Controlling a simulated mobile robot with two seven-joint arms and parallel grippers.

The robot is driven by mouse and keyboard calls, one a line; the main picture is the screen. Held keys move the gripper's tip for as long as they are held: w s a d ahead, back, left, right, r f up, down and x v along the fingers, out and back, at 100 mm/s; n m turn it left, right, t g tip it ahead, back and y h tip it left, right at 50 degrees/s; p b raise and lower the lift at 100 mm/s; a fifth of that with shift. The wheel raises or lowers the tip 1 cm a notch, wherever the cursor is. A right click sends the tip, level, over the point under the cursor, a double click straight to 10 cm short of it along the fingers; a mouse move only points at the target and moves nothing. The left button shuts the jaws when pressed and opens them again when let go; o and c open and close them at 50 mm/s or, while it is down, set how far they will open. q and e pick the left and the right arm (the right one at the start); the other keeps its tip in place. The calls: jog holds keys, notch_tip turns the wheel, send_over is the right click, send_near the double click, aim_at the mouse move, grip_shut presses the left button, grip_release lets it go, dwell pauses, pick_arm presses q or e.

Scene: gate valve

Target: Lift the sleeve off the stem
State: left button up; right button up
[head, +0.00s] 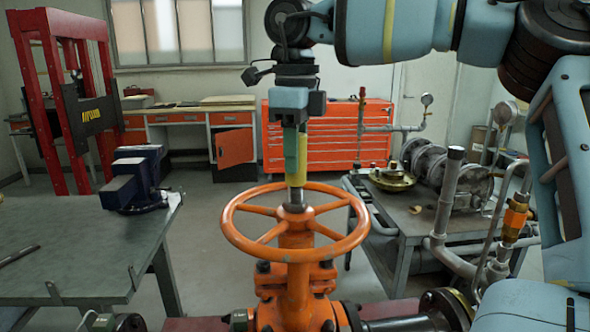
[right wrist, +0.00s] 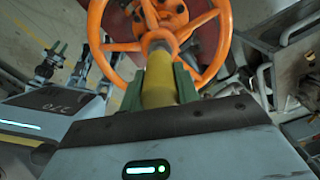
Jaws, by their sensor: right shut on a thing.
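The yellow sleeve (head: 298,160) stands upright above the hub of the orange handwheel (head: 237,236) in the head view. The grey metal stem (head: 296,196) shows just below the sleeve, at the wheel's centre. My right gripper (head: 296,150) comes down from above, with its green fingers shut on the sleeve. In the right wrist view the yellow sleeve (right wrist: 158,88) lies between the two green fingers, and the stem's end shows at the hub beyond it. Whether the stem still reaches inside the sleeve is hidden.
A green-topped workbench (head: 75,250) with a blue vise (head: 135,180) stands at the left. A table with machine parts (head: 440,215) is at the right, with pipes and a gauge close to the valve. A red tool cabinet (head: 330,135) stands behind.

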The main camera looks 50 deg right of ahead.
notch_tip(320, 180, up, 6)
jog(key=shift+r, duration=0.3)
pick_arm(q)
jog(key=shift+s+f, duration=0.15)
jog(key=shift+s, duration=0.15)
jog(key=shift+s, duration=0.15)
pick_arm(e)
jog(key=shift+f, duration=0.5)
pick_arm(q)
jog(key=shift+f, duration=0.2)
jog(key=shift+w, duration=0.3)
